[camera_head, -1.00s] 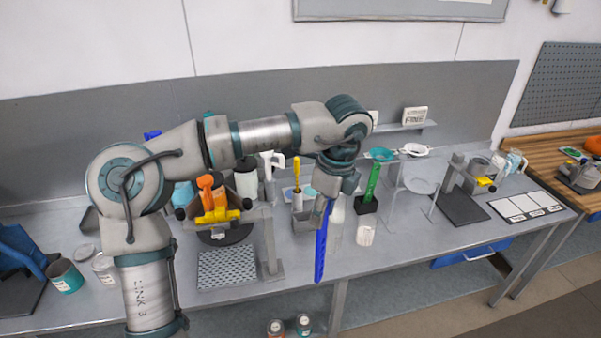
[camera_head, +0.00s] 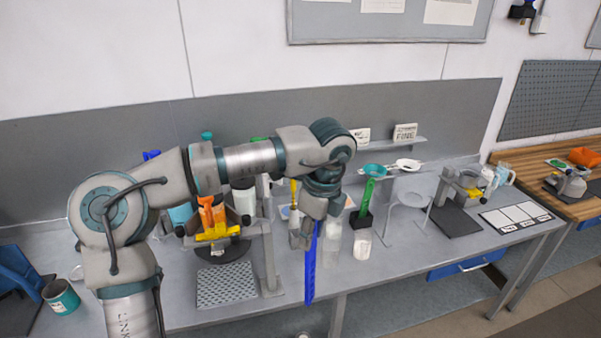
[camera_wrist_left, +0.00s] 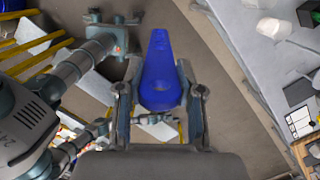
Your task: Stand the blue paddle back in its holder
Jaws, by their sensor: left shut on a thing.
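The blue paddle (camera_head: 311,268) hangs downward from my left gripper (camera_head: 307,236), near the front edge of the bench. A green paddle (camera_head: 368,193) stands in a black holder (camera_head: 361,219) to the right. A yellow-handled tool (camera_head: 294,192) stands behind my gripper. My arm and gripper cover the bench there, so I cannot tell which holder is the blue paddle's. My right gripper is not in view.
A white jar (camera_head: 361,244) stands just right of the paddle. A clear round-topped stand (camera_head: 411,194) is further right. The bench front (camera_head: 400,262) is clear.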

